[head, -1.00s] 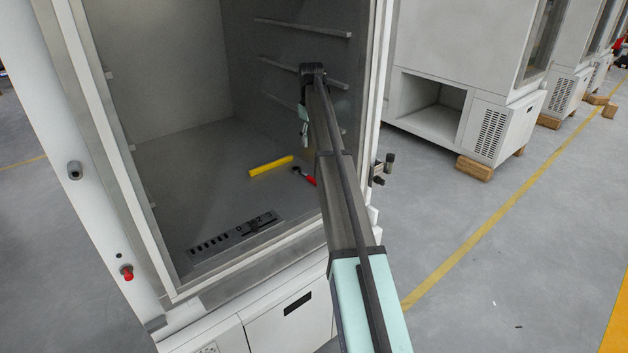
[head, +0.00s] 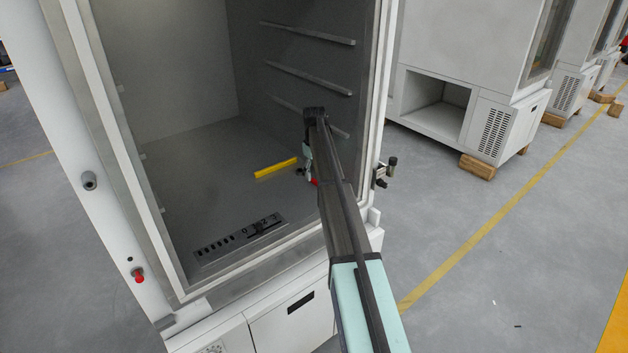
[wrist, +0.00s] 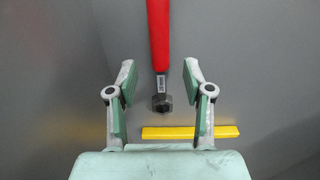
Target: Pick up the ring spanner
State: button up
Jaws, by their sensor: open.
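The tool I take for the ring spanner has a red handle (wrist: 158,35) and a dark metal head (wrist: 162,102). It lies on the chamber floor; in the head view only its red part (head: 314,182) and a bit of its dark head show beside my arm. My gripper (wrist: 159,78) is open in the wrist view, one finger on each side of the spanner's shaft, apart from it. The fingers hold nothing. How far they are above the floor is hard to tell. In the head view my gripper (head: 307,158) is mostly hidden by my arm.
A dark slotted strip (head: 240,242) is near the chamber's front edge. Shelf rails (head: 310,78) line the right wall; the door frame (head: 376,120) stands close to my arm. The left floor is clear.

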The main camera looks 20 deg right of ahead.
jog(key=shift+f+p, duration=0.35)
jog(key=shift+f, duration=1.05)
grip_shut()
jog(key=shift+r, duration=0.15)
